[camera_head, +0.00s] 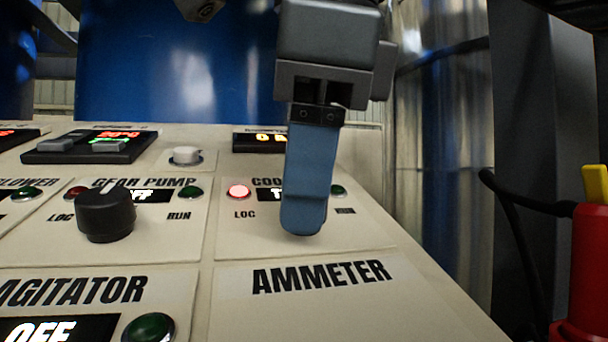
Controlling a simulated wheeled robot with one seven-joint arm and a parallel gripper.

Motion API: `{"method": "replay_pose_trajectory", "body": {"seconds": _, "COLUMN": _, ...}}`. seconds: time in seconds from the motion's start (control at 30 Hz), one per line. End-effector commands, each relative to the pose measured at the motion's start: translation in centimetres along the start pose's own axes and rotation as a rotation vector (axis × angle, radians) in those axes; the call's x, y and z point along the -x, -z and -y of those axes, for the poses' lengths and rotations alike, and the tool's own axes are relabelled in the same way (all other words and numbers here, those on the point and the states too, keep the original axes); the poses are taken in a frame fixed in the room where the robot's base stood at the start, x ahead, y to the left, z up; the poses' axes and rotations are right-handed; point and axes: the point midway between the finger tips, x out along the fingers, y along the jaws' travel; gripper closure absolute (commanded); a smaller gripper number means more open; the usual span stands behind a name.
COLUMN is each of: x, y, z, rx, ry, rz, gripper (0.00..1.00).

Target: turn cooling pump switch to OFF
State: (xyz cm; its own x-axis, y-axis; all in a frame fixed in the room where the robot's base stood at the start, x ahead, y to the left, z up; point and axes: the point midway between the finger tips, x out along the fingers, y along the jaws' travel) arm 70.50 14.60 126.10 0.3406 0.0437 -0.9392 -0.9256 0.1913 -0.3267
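The cooling pump panel (235,235) is on the sloped cream console, right of centre, its label cut off after "COO" by my gripper. My gripper (303,222) points down in front of this panel, its blue finger covering the middle where the switch would be. The switch is hidden, so I cannot see its position or whether I touch it. Only one finger shows, so I cannot tell open from shut. The panel's red lamp (238,191) looks lit; the green lamp (338,190) looks dark. Its small display (267,195) is mostly covered.
Left is the gear pump's black knob (106,215), with its display (150,195) partly hidden. A white button (186,156) and a black digital controller (92,147) sit behind. The ammeter label (320,276) is in front. A red object (588,275) stands at far right.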

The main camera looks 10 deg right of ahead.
Motion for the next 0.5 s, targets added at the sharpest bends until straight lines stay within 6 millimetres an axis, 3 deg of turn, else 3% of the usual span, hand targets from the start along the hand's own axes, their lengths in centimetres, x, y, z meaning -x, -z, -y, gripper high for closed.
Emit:
{"method": "replay_pose_trajectory", "body": {"seconds": 0.2, "x": -0.01, "y": 0.01, "z": -0.01, "rx": 0.000, "ry": 0.000, "rz": 0.000, "gripper": 0.38}}
{"method": "replay_pose_trajectory", "body": {"seconds": 0.5, "x": 0.28, "y": 0.01, "z": 0.02, "rx": 0.000, "ry": 0.000, "rz": -0.001, "gripper": 0.38}}
